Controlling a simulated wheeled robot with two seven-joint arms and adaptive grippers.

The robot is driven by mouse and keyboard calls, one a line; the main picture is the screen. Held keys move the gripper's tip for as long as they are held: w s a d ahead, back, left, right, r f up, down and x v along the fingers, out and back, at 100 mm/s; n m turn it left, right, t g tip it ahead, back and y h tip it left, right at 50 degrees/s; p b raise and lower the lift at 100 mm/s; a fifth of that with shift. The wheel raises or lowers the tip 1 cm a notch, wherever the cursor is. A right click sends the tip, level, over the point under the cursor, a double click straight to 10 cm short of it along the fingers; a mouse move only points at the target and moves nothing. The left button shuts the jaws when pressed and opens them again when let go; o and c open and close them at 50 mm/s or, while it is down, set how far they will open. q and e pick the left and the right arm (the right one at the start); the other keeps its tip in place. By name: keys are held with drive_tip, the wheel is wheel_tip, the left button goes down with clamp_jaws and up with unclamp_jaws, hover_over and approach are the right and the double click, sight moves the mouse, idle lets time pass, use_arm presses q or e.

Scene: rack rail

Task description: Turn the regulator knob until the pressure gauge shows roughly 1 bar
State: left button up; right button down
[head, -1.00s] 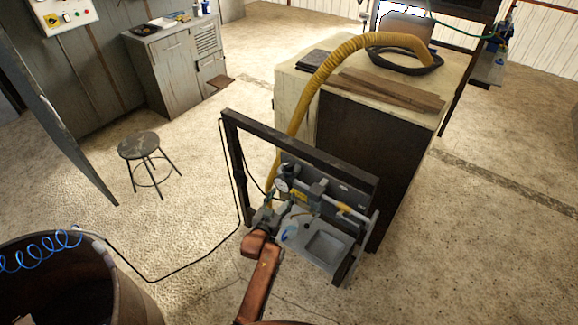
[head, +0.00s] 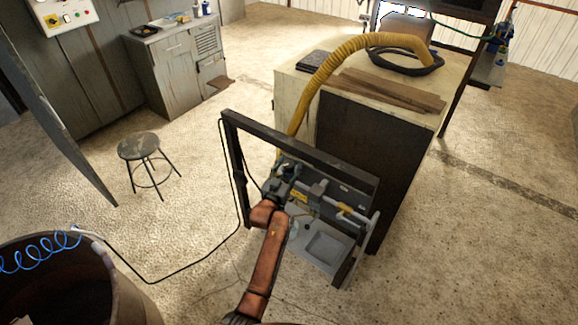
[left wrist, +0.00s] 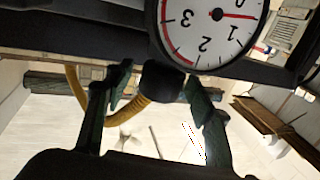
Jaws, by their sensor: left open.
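The pressure gauge (left wrist: 208,30) has a white round dial and sits at the top of the left wrist view, its numbers turned over. Its red needle lies past the 1, on the side away from 2, near where 0 would be. The regulator knob (left wrist: 162,80) appears as a dark, round part below the gauge. My left gripper (left wrist: 157,92) is open, with one finger on each side of the knob; I cannot tell whether they touch it. In the head view, my left gripper (head: 277,194) is at the rack's left part and hides the knob and gauge dial.
The dark rack frame (head: 300,140) stands against a bench (head: 375,160) with a yellow hose (head: 340,56) on top. A grey tray (head: 327,246) is at the rack's lower right.

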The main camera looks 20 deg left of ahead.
use_arm(q)
drive_tip(key=shift+c, duration=0.7)
drive_tip(key=c, duration=1)
drive_tip(key=shift+a+m+h, duration=0.1)
drive_tip(key=shift+m+h, duration=0.4)
drive_tip(key=shift+h, duration=0.1)
drive_tip(key=shift+c, duration=0.2)
drive_tip(key=shift+m+h+b, duration=0.35)
drive_tip(key=shift+m+h, duration=0.05)
drive_tip(key=shift+h, duration=0.2)
drive_tip(key=shift+f+m+g+h+b, duration=0.2)
drive_tip(key=shift+m+g+h+b, duration=0.3)
drive_tip(key=shift+m+h+b, duration=0.55)
drive_tip(key=m+g+h+b, duration=0.1)
drive_tip(key=h+b, duration=0.2)
drive_tip(key=b, duration=0.1)
drive_tip(key=shift+f+b, duration=0.1)
drive_tip(key=shift+b, duration=0.25)
drive_tip(key=shift+m+g+h+b, duration=0.35)
drive_tip(key=shift+m+b, duration=0.1)
drive_tip(key=shift+b, duration=0.2)
drive_tip(key=shift+r+h+b, duration=0.3)
drive_tip(key=shift+b, duration=0.2)
